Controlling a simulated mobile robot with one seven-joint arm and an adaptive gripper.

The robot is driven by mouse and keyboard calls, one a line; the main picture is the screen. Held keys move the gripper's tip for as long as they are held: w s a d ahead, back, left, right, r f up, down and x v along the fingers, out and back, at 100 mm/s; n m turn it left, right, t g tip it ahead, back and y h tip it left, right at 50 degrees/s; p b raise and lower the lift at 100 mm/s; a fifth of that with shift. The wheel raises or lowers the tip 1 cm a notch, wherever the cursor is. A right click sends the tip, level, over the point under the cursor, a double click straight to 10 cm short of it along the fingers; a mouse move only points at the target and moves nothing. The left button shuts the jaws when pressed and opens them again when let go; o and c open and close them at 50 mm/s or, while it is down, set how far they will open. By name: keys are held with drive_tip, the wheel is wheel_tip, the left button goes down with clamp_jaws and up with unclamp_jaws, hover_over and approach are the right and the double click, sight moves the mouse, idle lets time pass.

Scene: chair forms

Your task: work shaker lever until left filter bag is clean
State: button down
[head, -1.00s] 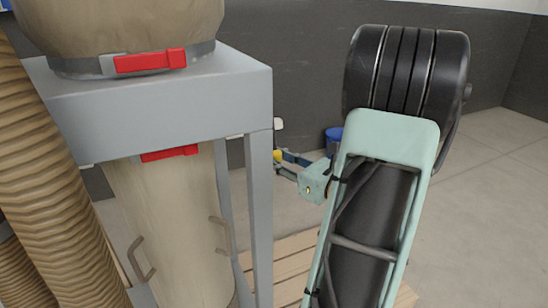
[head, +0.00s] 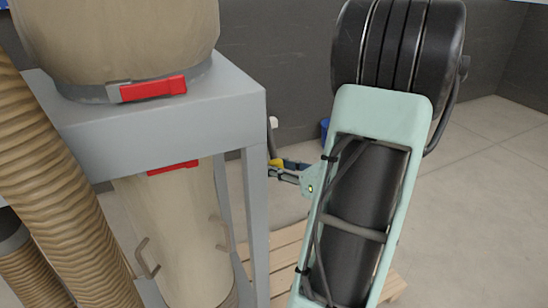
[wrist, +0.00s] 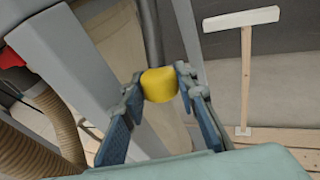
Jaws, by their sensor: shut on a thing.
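My gripper (head: 284,169) is shut on the yellow grip (wrist: 159,85) of the shaker lever, beside the right post of the grey frame. In the wrist view (wrist: 157,88) its two blue-grey fingers close on either side of the grip. A dark grey rod (wrist: 153,35) shows behind the grip. The head view shows only a small part of the yellow grip (head: 276,163). A beige filter bag (head: 130,30) bulges above the frame, clamped with a red latch (head: 153,89). How clean the bag is, I cannot tell.
The grey frame (head: 170,125) stands close left of my gripper. A beige lower bag (head: 180,235) with handles hangs under it. Ribbed brown hoses (head: 50,190) run at far left. A wooden pallet (head: 285,250) lies below. A T-shaped wooden tool (wrist: 245,70) stands behind.

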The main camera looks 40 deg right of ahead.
idle(0.3)
drive_tip(key=c, duration=1.5)
unclamp_jaws()
drive_tip(key=shift+s, duration=0.1)
drive_tip(key=shift+v, duration=4.05)
drive_tip(key=shift+r, duration=0.1)
drive_tip(key=shift+c, duration=0.6)
